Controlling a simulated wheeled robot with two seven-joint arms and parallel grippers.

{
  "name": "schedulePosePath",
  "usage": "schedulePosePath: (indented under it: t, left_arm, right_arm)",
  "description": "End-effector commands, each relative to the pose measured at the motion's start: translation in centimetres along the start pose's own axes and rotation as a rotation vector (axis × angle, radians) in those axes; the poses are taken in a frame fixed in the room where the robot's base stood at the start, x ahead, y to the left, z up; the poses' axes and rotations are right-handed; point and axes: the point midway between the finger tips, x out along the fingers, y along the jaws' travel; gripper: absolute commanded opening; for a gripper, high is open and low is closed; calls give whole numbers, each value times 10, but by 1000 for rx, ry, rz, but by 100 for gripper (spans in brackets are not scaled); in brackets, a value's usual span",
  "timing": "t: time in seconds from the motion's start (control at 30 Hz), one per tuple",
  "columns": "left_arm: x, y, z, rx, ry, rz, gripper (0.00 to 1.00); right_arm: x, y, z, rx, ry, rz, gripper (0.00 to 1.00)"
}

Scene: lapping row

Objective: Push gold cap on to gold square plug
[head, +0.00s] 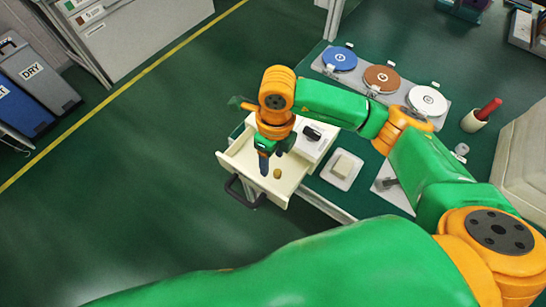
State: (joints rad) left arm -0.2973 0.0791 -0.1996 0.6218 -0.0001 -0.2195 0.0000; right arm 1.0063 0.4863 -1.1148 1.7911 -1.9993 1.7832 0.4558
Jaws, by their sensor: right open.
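A small gold piece (277,174) lies on the floor of an open cream drawer (236,160). I cannot tell if it is the cap or the plug; no second gold piece can be made out. My right gripper (266,166) points down over the drawer, just left of the gold piece and apart from it in the picture. Its dark fingers are open and hold nothing that I can see. My left gripper is not in view.
The drawer has a dark handle (243,192). A black object (312,134) sits on the white surface behind it. A beige block (343,165) lies on a white tray to the right. Blue (340,59), brown (381,78) and white (427,100) discs line the back.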

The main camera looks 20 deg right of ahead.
Motion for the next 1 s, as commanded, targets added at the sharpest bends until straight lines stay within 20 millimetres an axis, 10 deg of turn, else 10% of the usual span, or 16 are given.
schedulePosePath:
  t: [0.67,0.9,1.0]
  left_arm:
    - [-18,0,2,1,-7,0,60]
    - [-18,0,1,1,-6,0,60]
    - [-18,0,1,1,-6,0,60]
  right_arm:
    - [69,-18,-6,8,21,-45,62]
    - [68,-18,-6,8,21,-44,3]
    - [68,-17,-6,8,21,-44,0]
